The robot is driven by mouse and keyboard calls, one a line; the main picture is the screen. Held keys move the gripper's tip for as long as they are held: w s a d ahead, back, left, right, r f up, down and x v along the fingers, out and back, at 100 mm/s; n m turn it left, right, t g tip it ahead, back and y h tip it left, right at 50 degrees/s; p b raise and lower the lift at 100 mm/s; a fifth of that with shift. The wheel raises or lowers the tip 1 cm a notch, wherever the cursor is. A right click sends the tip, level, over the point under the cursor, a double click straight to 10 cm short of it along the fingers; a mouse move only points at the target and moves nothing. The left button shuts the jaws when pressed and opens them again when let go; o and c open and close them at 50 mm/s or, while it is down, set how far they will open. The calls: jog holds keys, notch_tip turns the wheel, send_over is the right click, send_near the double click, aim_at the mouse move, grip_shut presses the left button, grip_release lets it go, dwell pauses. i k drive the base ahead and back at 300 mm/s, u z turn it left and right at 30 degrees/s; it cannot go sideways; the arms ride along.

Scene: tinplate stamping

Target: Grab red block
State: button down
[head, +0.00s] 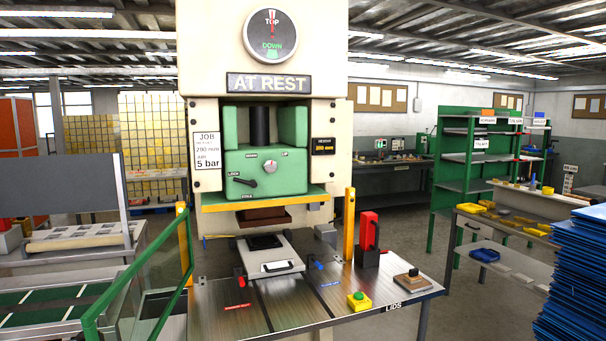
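A tall, upright red block (368,229) stands in a dark holder (367,258) at the back right of the press's metal table. It has a slot-like opening in its upper part, and its lower end is hidden in the holder. My gripper is not in view, and nothing is seen touching the block.
The press (264,170) reads "AT REST" behind the metal table (335,300). A yellow post (349,224) stands just left of the block. A green-buttoned yellow box (359,301) and a wooden-handled piece (408,282) sit in front. A green rail (135,272) is at left.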

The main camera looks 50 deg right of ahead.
aim_at(369, 229)
jog(key=z, duration=1.45)
